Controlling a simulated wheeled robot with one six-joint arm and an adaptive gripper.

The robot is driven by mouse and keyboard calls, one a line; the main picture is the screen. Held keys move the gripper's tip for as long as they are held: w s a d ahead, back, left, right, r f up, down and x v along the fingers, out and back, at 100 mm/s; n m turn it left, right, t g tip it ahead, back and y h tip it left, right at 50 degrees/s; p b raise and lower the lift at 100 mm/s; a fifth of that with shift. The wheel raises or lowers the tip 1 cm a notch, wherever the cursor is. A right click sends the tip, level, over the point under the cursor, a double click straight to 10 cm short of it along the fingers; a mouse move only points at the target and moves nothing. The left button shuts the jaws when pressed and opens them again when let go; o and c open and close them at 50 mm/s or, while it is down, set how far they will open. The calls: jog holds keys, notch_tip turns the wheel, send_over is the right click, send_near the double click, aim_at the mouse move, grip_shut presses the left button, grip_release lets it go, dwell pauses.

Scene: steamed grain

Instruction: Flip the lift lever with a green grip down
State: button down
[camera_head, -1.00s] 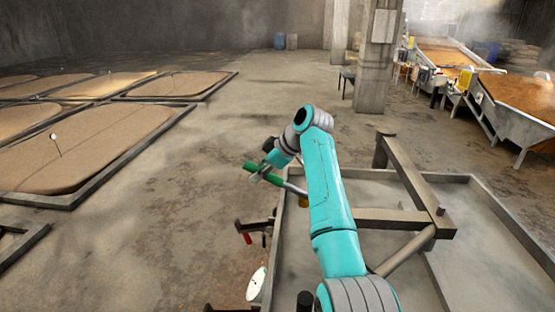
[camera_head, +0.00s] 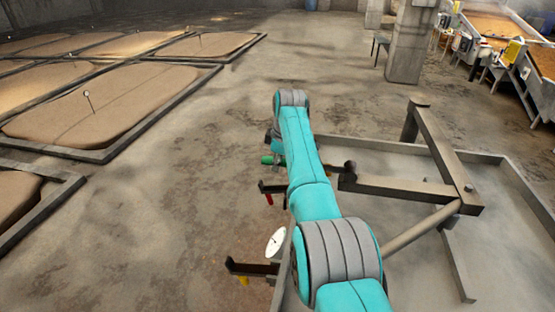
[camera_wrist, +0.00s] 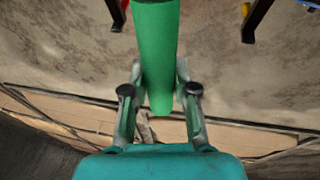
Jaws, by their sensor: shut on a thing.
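The lift lever's green grip (camera_head: 266,160) shows in the head view as a short piece left of my teal arm. My arm hides most of the lever's shaft. In the wrist view the green grip (camera_wrist: 155,45) is a thick cylinder running from the top edge down between my fingers. My gripper (camera_wrist: 160,80) is shut on it, with one finger against each side. In the head view my gripper (camera_head: 274,162) is small and partly hidden behind the arm.
A red-tipped lever (camera_head: 268,198), a white dial (camera_head: 276,242) and a yellow-tipped lever (camera_head: 243,280) stand below the grip in the picture. A metal frame (camera_head: 400,190) over a shallow basin lies right of my arm.

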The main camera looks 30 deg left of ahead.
jog(key=shift+s+f, duration=0.1)
jog(key=shift+f, duration=0.3)
jog(key=c, duration=1)
grip_release()
jog(key=shift+f, duration=0.1)
jog(key=shift+o, duration=0.6)
jog(key=shift+r, duration=0.2)
jog(key=shift+r, duration=0.1)
jog(key=shift+d+r, duration=0.1)
jog(key=shift+r, duration=0.4)
jog(key=v, duration=1)
jog(key=shift+r, duration=0.4)
